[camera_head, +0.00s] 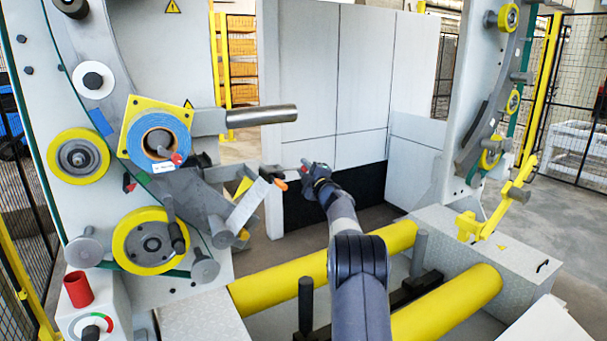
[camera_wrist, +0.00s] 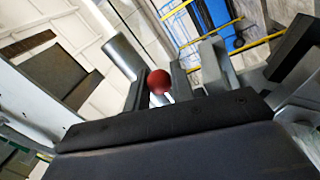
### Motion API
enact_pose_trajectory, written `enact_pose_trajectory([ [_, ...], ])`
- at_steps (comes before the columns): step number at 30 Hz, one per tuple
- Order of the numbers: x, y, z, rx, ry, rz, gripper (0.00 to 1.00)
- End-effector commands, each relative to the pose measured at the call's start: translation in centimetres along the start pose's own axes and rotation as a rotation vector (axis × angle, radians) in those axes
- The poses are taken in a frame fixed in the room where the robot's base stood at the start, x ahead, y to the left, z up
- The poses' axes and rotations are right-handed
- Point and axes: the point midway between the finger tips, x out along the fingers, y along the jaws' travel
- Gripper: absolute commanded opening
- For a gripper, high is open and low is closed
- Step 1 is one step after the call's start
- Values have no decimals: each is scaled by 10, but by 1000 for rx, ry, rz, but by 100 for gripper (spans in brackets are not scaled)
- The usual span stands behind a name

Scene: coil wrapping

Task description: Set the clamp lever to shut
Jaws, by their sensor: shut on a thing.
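The clamp lever (camera_head: 290,168) is a thin pale rod in the head view. It sticks out to the right from the machine's left side. Its red ball end sits at my gripper (camera_head: 308,170), which reaches it from the right. In the wrist view the lever's red ball (camera_wrist: 160,81) shows between the two grey fingers of my gripper (camera_wrist: 160,88). The fingers are shut on the lever's end. The lever's root is partly hidden among the brackets.
An orange-tipped part (camera_head: 280,184) lies just left of and below my gripper. A steel bar (camera_head: 262,115) juts out above, by a blue tape roll (camera_head: 158,137). Yellow rollers (camera_head: 285,287) lie below. A grey panel (camera_head: 345,75) stands behind.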

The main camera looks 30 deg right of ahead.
Motion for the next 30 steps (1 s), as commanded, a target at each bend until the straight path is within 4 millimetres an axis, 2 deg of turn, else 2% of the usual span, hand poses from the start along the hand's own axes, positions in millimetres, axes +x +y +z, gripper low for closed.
enact_pose_trajectory([
  [9,2,8,-3,-98,21,-2,0],
  [24,2,10,-4,-115,25,-1,0],
  [25,2,10,-4,-115,25,-1,26],
  [30,2,10,-3,-113,24,-1,39],
])
